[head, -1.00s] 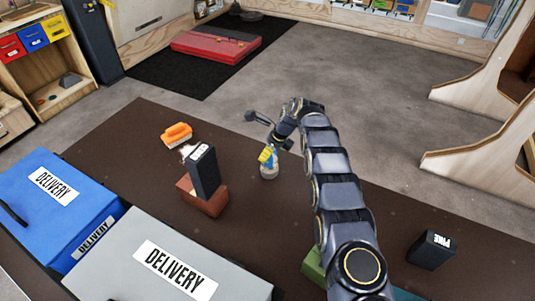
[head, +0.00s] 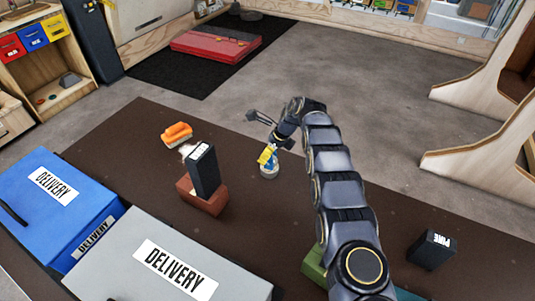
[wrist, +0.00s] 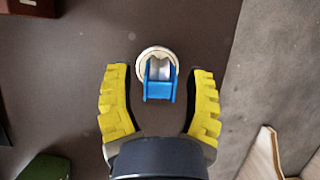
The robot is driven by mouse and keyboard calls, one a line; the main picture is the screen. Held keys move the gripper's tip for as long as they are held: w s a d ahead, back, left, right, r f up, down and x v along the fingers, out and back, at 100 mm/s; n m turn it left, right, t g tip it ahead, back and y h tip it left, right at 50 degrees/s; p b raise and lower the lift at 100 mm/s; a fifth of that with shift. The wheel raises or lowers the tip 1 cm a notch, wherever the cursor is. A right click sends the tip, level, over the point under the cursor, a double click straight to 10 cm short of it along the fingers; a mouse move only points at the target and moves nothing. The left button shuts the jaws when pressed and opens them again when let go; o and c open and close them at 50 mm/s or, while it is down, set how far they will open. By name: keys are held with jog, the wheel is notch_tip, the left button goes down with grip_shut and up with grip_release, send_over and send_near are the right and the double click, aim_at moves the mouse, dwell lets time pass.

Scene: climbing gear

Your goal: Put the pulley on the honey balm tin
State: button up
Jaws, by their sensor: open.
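The blue pulley (wrist: 159,89), with a pale metal wheel, appears to rest on top of the small round honey balm tin (wrist: 142,62). In the wrist view the tin's pale rim shows around the pulley's upper part. In the head view the tin (head: 269,174) stands on the dark table, with the blue pulley (head: 273,161) above it, partly hidden by a yellow finger. My gripper (wrist: 160,72) is open, its yellow-backed fingers to either side of the pulley with a visible gap on each side.
A black box stands on a reddish-brown block (head: 210,200) left of the tin, with an orange brush (head: 177,133) behind. Blue (head: 60,205) and grey (head: 165,265) delivery boxes fill the near left. A dark block (head: 432,250) and green object (head: 313,264) lie right.

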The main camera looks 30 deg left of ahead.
jog(key=v, duration=1.1)
jog(key=s+d+r+n+h, duration=0.1)
jog(key=s+d+r+n, duration=0.2)
jog(key=s+d+r, duration=0.3)
jog(key=s+d+r+n, duration=0.3)
jog(key=s+d, duration=0.1)
jog(key=d, duration=0.4)
jog(key=s+d+r+n+h, duration=0.1)
jog(key=s+d+r+n, duration=0.3)
jog(key=d, duration=0.3)
jog(key=s+d+n+g+h, duration=0.1)
jog(key=s+d+n, duration=0.3)
jog(key=s, duration=0.8)
jog(key=s+d+n+h, duration=0.1)
jog(key=s+d+n, duration=0.2)
jog(key=s+d, duration=0.6)
jog(key=s, duration=0.4)
jog(key=shift+d+n+g, duration=0.25)
jog(key=shift+n+g, duration=0.15)
